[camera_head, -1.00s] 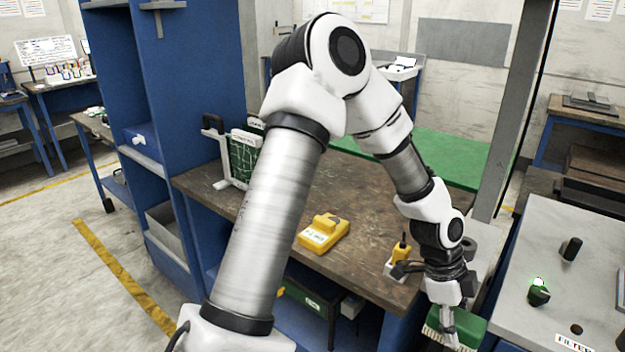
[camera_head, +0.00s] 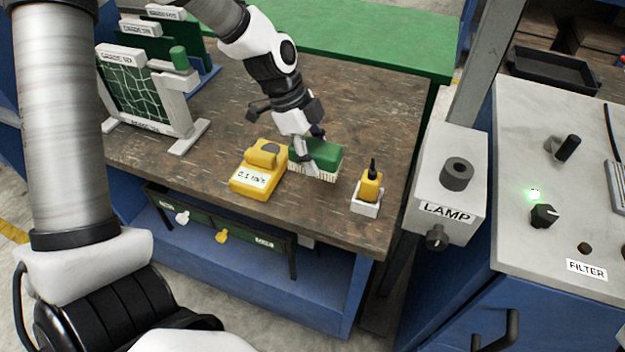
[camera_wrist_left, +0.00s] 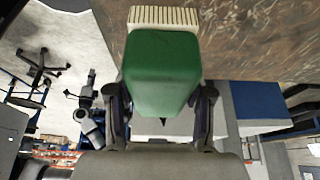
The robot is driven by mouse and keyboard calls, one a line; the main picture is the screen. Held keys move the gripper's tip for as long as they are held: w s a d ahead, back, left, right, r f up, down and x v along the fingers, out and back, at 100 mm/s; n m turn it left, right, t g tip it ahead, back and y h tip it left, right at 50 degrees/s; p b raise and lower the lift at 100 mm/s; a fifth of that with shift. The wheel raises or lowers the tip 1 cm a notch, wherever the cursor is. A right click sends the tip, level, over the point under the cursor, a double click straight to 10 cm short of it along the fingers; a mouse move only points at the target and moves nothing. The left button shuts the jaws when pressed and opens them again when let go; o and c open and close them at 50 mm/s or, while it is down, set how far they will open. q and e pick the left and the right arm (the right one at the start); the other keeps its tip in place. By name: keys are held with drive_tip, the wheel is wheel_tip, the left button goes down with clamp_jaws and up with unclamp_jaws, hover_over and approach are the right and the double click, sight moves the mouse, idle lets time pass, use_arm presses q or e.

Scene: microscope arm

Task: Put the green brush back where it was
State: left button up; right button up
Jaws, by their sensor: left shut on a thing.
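The green brush (camera_head: 322,155) has a green block body and pale bristles pointing down. It is at the bench top between the yellow meter and the small yellow bottle in the head view. My left gripper (camera_head: 306,160) is shut on it. In the left wrist view the brush (camera_wrist_left: 162,72) sits between the two fingers (camera_wrist_left: 160,110), with its bristles at the far end towards the brown bench. I cannot tell whether the bristles touch the bench. My right gripper is not in view.
The yellow meter (camera_head: 258,170) is close left of the brush, and the yellow bottle in a white holder (camera_head: 368,192) is close right. The lamp box (camera_head: 447,180) is at the right. The bench's front right (camera_head: 335,225) is clear.

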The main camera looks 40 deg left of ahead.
use_arm(q)
drive_tip(key=f, duration=0.2)
drive_tip(key=a+f, duration=0.1)
drive_tip(key=shift+w+f, duration=0.15)
drive_tip(key=shift+w, duration=0.1)
drive_tip(key=f, duration=0.3)
drive_tip(key=shift+s+d+f, duration=0.2)
drive_tip(key=shift+s+d, duration=0.15)
drive_tip(key=shift+w+f, duration=0.15)
drive_tip(key=shift+f, duration=0.05)
drive_tip(key=shift+w+a+f, duration=0.1)
drive_tip(key=shift+a, duration=0.1)
drive_tip(key=shift+f+b, duration=0.15)
drive_tip(key=shift+b, duration=0.15)
drive_tip(key=o, duration=1.1)
drive_tip(key=shift+d, duration=0.1)
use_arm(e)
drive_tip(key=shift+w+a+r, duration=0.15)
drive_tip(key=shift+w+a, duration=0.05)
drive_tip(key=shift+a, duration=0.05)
